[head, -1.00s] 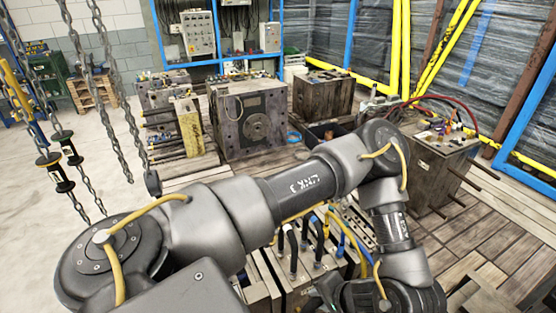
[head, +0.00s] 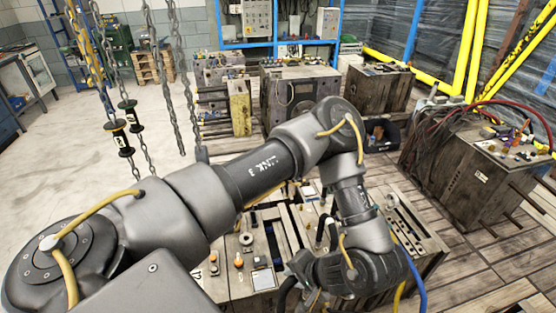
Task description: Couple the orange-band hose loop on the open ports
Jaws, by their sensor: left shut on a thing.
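A mould block (head: 232,284) lies below my left arm, with slots, fittings and small orange-marked fittings (head: 238,262) on its top. My left gripper (head: 304,284) is low over this block, mostly hidden by my own wrist. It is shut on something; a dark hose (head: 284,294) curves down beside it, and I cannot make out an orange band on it. Another black hose (head: 321,230) stands up from the block behind the wrist. Which ports are open cannot be told. My right gripper is not in view.
A blue hose (head: 416,278) and a yellow hose (head: 398,298) hang right of my wrist. Another mould block (head: 470,180) with red hoses stands at right. More blocks (head: 292,90) stand behind. Chains (head: 172,80) hang at left. The pale floor at left is clear.

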